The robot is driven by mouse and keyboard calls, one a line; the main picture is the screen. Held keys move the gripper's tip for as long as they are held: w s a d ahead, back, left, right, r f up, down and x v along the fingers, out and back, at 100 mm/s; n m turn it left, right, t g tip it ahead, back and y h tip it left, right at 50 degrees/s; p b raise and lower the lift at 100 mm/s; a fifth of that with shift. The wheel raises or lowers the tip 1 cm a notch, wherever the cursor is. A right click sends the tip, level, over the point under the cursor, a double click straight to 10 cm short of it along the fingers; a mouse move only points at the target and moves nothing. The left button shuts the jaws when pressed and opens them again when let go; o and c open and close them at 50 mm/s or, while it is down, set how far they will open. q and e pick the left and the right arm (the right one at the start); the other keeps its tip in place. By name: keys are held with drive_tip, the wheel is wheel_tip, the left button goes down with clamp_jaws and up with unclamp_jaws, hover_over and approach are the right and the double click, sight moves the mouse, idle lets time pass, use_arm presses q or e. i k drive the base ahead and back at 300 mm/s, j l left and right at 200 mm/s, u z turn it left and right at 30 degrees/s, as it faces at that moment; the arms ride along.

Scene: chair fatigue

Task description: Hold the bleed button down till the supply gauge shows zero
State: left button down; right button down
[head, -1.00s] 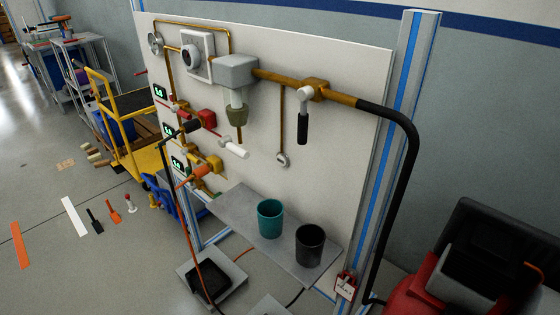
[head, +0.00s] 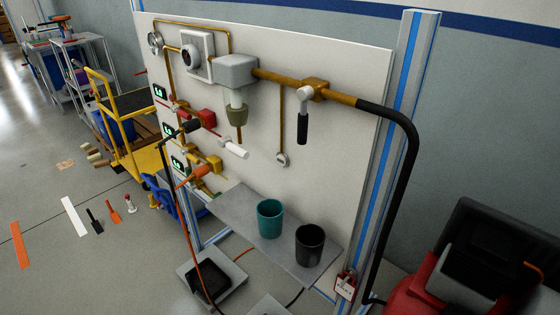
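A small round gauge (head: 155,42) sits at the upper left of the white panel (head: 340,75), seen at a slant; its reading is too small to tell. A dark round knob or button (head: 188,56) stands out from a white square box (head: 211,57) beside it. A small round fitting (head: 282,159) ends the thin brass pipe hanging down the panel. I cannot tell which part is the bleed button. Neither of my grippers shows in the head view.
A grey shelf (head: 238,212) below the panel holds a teal cup (head: 270,219) and a black cup (head: 309,246). A black hose (head: 412,160) curves down at the right. A red and black machine (head: 470,260) stands at right. A yellow cart (head: 110,90) stands at left.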

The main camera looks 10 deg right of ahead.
sight(281, 160)
drive_tip(key=i+j+z, duration=0.1)
drive_tip(key=z, duration=0.6)
drive_tip(key=j+z, duration=0.45)
drive_tip(key=j, duration=0.35)
drive_tip(key=j+z, duration=0.1)
drive_tip(key=j, duration=0.55)
drive_tip(key=i+j, duration=0.1)
drive_tip(key=j, duration=0.55)
drive_tip(key=z, duration=0.05)
